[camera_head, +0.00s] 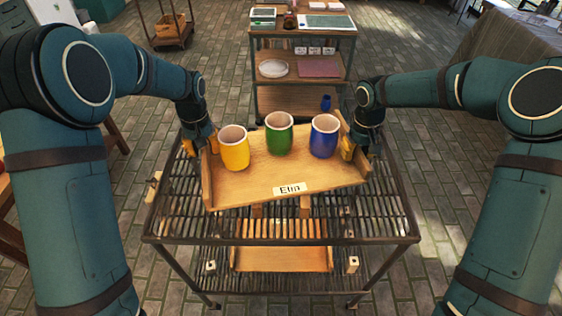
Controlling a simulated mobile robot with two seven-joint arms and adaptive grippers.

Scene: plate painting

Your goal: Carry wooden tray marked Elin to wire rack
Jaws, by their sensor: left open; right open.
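The wooden tray (240,187) marked "Elin" sits on top of the wire rack (160,226), turned slightly so its right side lies further back. It carries a yellow cup (234,150), a green cup (279,135) and a blue cup (324,138), all upright. My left gripper (207,146) is open at the tray's left end wall. My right gripper (350,150) is open at the tray's right end wall. Whether the fingers touch the tray cannot be told.
Another wooden board or tray (282,260) lies on the rack's lower level. Behind stands a shelf cart (303,35) with a white plate (272,68), a pinkish mat (318,67) and small items. A wooden crate (171,26) sits at the back left. Brick floor surrounds the rack.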

